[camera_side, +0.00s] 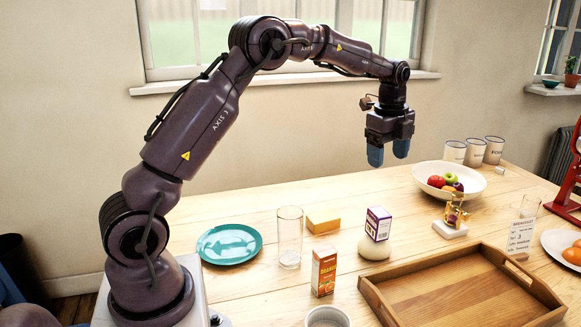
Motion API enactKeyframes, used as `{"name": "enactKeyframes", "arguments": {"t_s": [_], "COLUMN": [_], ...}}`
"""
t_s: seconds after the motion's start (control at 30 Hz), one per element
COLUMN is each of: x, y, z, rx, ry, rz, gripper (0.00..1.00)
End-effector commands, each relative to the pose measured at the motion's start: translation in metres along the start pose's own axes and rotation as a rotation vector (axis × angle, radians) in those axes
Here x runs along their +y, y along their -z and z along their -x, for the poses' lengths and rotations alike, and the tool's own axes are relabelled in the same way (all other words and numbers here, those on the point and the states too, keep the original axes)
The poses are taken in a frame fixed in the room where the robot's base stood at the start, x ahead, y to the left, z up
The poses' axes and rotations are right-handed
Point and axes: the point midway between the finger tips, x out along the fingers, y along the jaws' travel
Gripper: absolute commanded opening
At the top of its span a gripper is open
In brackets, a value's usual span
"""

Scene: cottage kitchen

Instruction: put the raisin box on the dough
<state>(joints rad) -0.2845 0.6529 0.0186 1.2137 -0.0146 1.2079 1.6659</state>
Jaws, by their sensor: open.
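A small purple and white box (378,223), which looks like the raisin box, stands on the pale round dough (374,250) near the middle of the table. It looks upright, with its base touching the dough's top. Its lettering is too small to read. My gripper (388,153) is open and empty, with its blue fingertips pointing down. It hangs well above the table, higher than the box and apart from it.
An orange carton (324,271), a yellow block (323,221), a clear glass (290,238) and a teal plate (230,244) stand left of the dough. A wooden tray (455,290) lies at the front right. A fruit bowl (474,183) and a small gold figure (452,220) stand behind.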

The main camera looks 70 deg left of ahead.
Motion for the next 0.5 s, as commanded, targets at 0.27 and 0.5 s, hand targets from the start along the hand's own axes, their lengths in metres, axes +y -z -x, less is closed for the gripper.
{"name": "enactKeyframes", "arguments": {"t_s": [0.27, 0.5], "x": [0.097, 0.201], "y": [0.052, 0.077], "z": [0.096, 0.123], "rx": [0.05, 0.169], "ry": [0.149, 0.243], "rz": [0.465, 0.873], "gripper": [0.68, 0.68]}}
